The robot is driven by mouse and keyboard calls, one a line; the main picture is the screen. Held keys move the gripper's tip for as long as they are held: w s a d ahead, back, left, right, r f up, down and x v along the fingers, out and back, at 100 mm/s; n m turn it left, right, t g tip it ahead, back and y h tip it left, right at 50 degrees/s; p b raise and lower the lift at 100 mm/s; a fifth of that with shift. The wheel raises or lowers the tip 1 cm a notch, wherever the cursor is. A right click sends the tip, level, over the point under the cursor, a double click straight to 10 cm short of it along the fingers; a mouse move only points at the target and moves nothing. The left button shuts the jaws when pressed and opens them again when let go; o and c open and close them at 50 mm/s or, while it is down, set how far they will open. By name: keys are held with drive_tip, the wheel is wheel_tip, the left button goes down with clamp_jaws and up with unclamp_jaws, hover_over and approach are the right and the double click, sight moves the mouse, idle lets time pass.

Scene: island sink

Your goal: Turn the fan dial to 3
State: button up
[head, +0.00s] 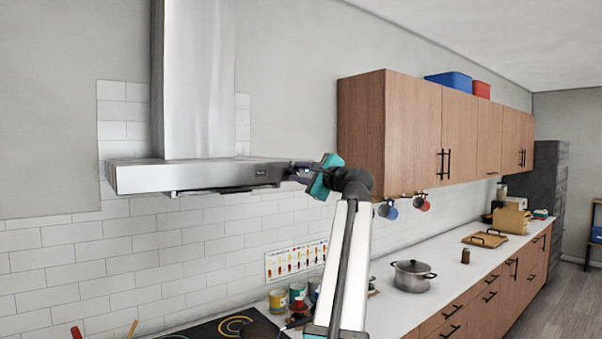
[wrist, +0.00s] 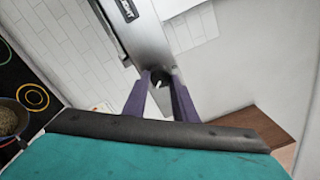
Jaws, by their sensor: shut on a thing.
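The steel range hood (head: 140,178) hangs on the tiled wall at left in the head view. Its lower front edge also shows in the wrist view (wrist: 142,35), running from the top down to my gripper. The fan dial (wrist: 157,82) is a small dark knob with a pale mark at the hood's end, between my purple fingers. My gripper (head: 293,172) is at the right end of the hood's front, shut on the dial. In the head view the fingers hide the dial. I cannot read its setting or any numbers.
Wooden wall cabinets (head: 420,130) stand right of my gripper, with mugs (head: 389,210) hanging below. The cooktop (head: 215,328) and a counter with a steel pot (head: 411,276) lie below. A pan (wrist: 10,118) shows at lower left in the wrist view.

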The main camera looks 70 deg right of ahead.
drive_tip(key=o, duration=1)
drive_tip(key=shift+s+d, duration=0.1)
drive_tip(key=shift+s, duration=0.05)
drive_tip(key=shift+o, duration=0.2)
drive_tip(key=shift+b+v, duration=0.45)
drive_tip(key=shift+v, duration=0.45)
drive_tip(key=b+v, duration=0.3)
drive_tip(key=v, duration=0.9)
drive_tip(key=shift+b, duration=0.4)
